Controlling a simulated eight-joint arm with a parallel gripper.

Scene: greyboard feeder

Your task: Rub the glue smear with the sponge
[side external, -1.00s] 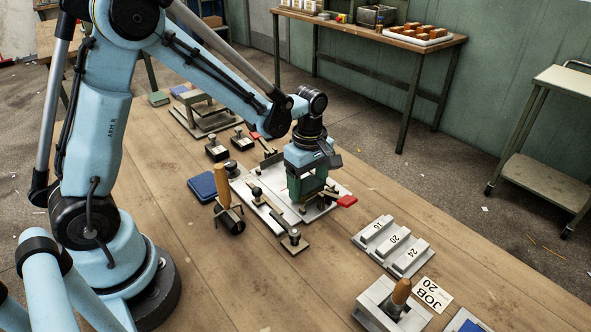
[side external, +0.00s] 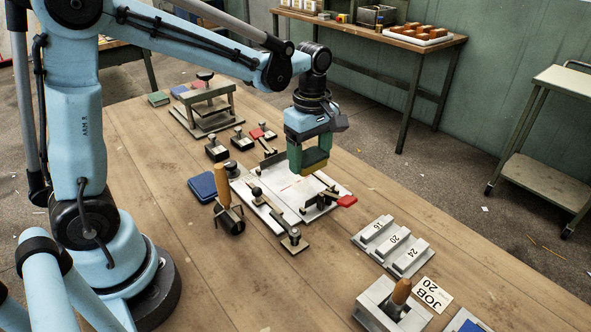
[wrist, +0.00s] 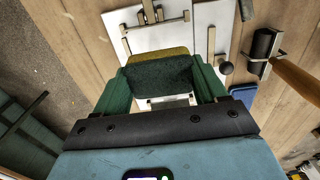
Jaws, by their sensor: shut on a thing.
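My gripper (side external: 311,152) is shut on a sponge (side external: 314,165) with a dark green top and a yellow underside. It holds the sponge in the air above the far part of the white feeder plate (side external: 276,193), clear of the surface. In the wrist view the sponge (wrist: 160,74) sits between my two green fingers (wrist: 163,86). A faint reddish line (side external: 290,186) shows on the plate; I cannot make out a distinct glue smear. The sponge hides part of the plate in the wrist view.
A red-handled clamp (side external: 346,201) stands at the plate's right edge. A wooden-handled roller (side external: 230,218) and blue pad (side external: 203,185) lie to the left. Numbered blocks (side external: 392,246) and a job card (side external: 432,295) are at lower right. Bare wood lies right of the plate.

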